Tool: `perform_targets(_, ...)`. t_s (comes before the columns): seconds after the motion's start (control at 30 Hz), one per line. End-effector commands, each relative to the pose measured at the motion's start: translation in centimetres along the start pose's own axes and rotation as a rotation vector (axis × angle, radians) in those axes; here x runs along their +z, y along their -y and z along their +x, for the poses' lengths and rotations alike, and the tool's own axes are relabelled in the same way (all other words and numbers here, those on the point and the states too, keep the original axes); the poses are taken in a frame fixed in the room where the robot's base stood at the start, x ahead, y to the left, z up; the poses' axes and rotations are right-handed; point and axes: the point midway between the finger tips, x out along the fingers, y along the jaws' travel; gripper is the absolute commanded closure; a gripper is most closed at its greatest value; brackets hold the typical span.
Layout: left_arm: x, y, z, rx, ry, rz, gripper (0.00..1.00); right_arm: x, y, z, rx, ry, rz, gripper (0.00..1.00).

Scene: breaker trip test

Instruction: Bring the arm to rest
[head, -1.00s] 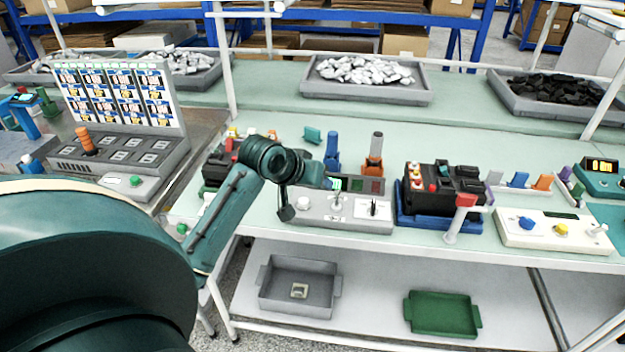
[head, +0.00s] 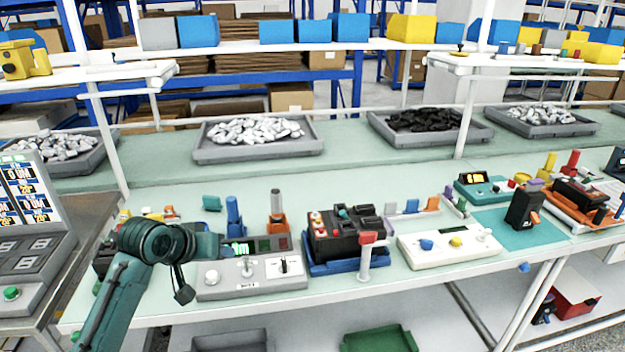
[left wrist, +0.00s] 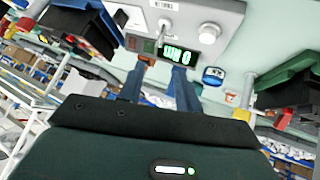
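My left gripper (head: 218,248) hangs at the rear left of a grey test box (head: 252,278) in the head view. In the left wrist view its two blue fingers (left wrist: 162,75) stand apart with nothing seen between them. The test box (left wrist: 190,18) lies beyond the fingertips, with a lit green display (left wrist: 178,52), a round white knob (left wrist: 209,32) and a lever. I cannot tell whether the fingertips touch the box. My right gripper is not in view.
A black block with coloured parts (head: 345,228) sits in a blue tray right of the box. A blue handle (head: 233,212) and an orange holder (head: 277,224) stand behind it. A white control box (head: 450,248) is farther right. A grey console (head: 35,240) is at left.

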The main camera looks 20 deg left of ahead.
Motion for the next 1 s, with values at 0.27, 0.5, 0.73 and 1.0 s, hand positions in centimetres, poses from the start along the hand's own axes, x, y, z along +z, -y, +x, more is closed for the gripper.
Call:
perform_targets(0.27, 7.1, -1.1, 4.0, 0.003, 0.011, 0.084, 0.66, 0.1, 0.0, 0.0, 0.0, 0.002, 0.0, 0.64)
perform_targets(0.5, 23.4, -5.5, 6.7, 0.068, -0.021, 0.301, 0.66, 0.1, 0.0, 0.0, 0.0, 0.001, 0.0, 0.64)
perform_targets(0.73, 32.6, -9.8, 4.2, 0.153, -0.079, 0.423, 0.66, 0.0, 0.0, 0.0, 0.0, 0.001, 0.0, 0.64)
perform_targets(1.0, 34.1, -10.9, 3.4, 0.174, -0.102, 0.448, 0.66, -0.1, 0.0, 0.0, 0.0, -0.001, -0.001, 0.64)
